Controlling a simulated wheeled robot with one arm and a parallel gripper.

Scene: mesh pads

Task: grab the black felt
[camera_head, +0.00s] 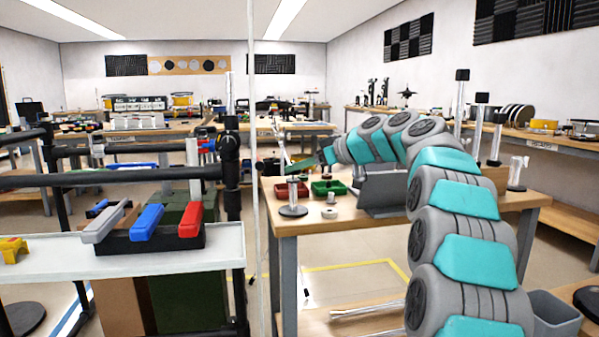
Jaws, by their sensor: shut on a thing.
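My arm (462,210) rises at the right and bends over toward the left. I cannot pick out a black felt with certainty. Dark bits show close to the gripper tip, but I cannot tell what they are.
The wooden table (290,222) holds a red bin (288,190), a green bin (328,188), a round-based metal stand (293,211) and a white ring (329,213). A thin upright pole (254,120) stands just left of the table. A shelf (60,257) with coloured clamps is at left.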

